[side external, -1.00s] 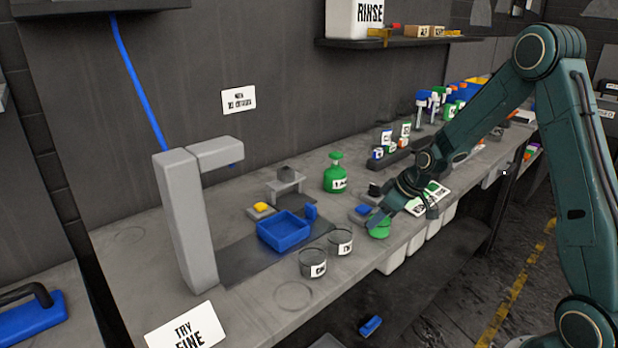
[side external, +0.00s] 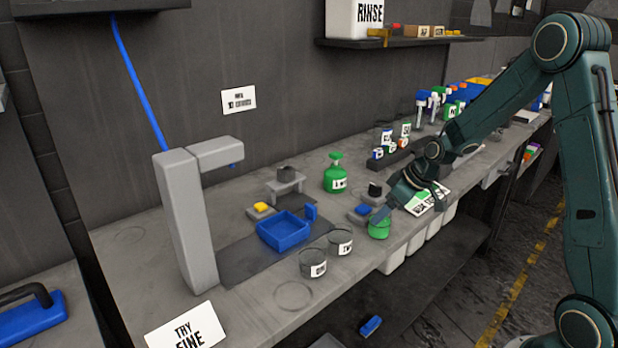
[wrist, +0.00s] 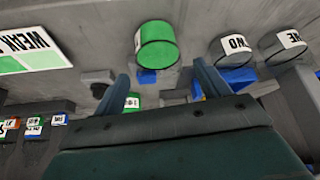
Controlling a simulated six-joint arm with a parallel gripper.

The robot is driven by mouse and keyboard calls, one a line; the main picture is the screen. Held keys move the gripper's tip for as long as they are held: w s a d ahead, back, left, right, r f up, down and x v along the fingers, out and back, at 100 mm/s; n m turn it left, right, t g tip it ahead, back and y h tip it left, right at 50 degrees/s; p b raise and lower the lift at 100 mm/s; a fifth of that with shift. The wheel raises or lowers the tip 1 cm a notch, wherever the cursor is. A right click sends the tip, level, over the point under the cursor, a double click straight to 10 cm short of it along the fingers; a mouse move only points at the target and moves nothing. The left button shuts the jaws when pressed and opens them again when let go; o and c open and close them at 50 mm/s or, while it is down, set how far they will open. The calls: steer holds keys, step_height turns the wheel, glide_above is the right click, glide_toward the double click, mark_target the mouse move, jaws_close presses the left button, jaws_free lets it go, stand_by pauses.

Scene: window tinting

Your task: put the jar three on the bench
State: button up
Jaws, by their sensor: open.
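A green jar (side external: 380,229) stands upright on the bench (side external: 255,318) near its front edge. It also shows in the wrist view (wrist: 158,48), with only a sliver of its label visible, so I cannot read its number. My gripper (side external: 386,211) is just behind and above the jar. In the wrist view its two fingers (wrist: 162,78) are spread with nothing between them, and the jar stands beyond their tips. Two grey jars, labelled one (wrist: 280,45) and two (wrist: 232,50), stand beside it; they also show in the side view.
A blue tray (side external: 283,231) lies on a dark mat behind the grey jars. A green bottle (side external: 335,175) and a small stand (side external: 286,184) are farther back. A green-and-white card (side external: 428,198) lies right of the jar. An empty ring mark (side external: 294,296) is at front left.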

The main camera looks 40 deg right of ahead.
steer(key=v, duration=0.9)
steer(key=shift+r, duration=0.1)
steer(key=shift+a, duration=0.15)
stand_by(0.4)
steer(key=s+a+r+h, duration=0.1)
steer(key=s+a+r, duration=0.75)
steer(key=a, duration=0.25)
steer(key=s+a+r+m, duration=0.1)
steer(key=s+a, duration=0.3)
steer(key=s, duration=0.9)
steer(key=shift+s+a+m, duration=0.2)
steer(key=shift+a+m, duration=0.1)
steer(key=shift+m, duration=0.5)
